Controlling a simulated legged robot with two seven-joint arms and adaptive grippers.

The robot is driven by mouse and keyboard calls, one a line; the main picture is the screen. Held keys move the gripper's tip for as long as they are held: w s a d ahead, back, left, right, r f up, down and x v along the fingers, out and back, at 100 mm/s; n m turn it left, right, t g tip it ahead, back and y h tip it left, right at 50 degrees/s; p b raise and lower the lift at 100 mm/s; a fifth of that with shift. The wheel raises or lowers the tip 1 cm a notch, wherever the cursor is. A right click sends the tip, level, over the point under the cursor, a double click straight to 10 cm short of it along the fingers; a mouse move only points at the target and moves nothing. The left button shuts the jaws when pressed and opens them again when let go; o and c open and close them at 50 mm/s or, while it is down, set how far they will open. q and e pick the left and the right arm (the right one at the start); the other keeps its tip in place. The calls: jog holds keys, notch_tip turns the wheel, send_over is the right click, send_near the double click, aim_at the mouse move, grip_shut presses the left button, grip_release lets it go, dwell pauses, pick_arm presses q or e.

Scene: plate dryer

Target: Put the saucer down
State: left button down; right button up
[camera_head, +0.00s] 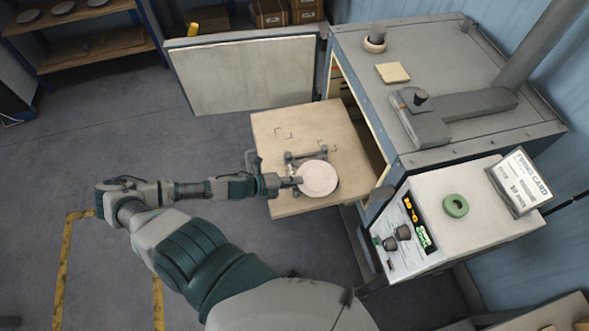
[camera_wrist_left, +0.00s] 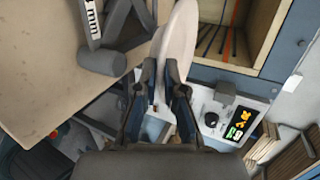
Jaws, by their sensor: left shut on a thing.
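The white saucer (camera_head: 319,179) shows over the pulled-out tan shelf (camera_head: 282,122) of the dryer. My left gripper (camera_head: 291,182) is shut on its left edge. In the left wrist view the saucer (camera_wrist_left: 180,38) appears nearly edge-on between the fingers of the left gripper (camera_wrist_left: 166,95). A small dark grey rack (camera_head: 297,157) is on the shelf, partly hidden behind the saucer. In the wrist view the rack (camera_wrist_left: 103,60) is left of the saucer, close to it. I cannot tell whether the saucer touches the rack or the shelf. My right gripper is not in view.
The dryer's door (camera_head: 243,75) stands open behind the shelf. The dryer box (camera_head: 450,70) and a control panel with knobs (camera_head: 403,233) bound the right side. A green ring (camera_head: 455,205) lies on the panel top. The back of the shelf is bare.

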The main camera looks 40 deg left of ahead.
pick_arm(q)
send_over(291, 174)
jog(key=shift+s+f, duration=0.1)
jog(key=shift+f, duration=0.3)
jog(key=shift+a, duration=0.15)
jog(key=f, duration=0.3)
jog(key=shift+d, duration=0.2)
jog(key=shift+d+f, duration=0.1)
jog(key=shift+f, duration=0.15)
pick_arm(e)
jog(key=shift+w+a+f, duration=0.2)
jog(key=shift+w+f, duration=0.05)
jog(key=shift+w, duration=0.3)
pick_arm(q)
jog(key=c, duration=1.3)
grip_release()
jog(key=shift+f, duration=0.1)
jog(key=shift+o, duration=0.2)
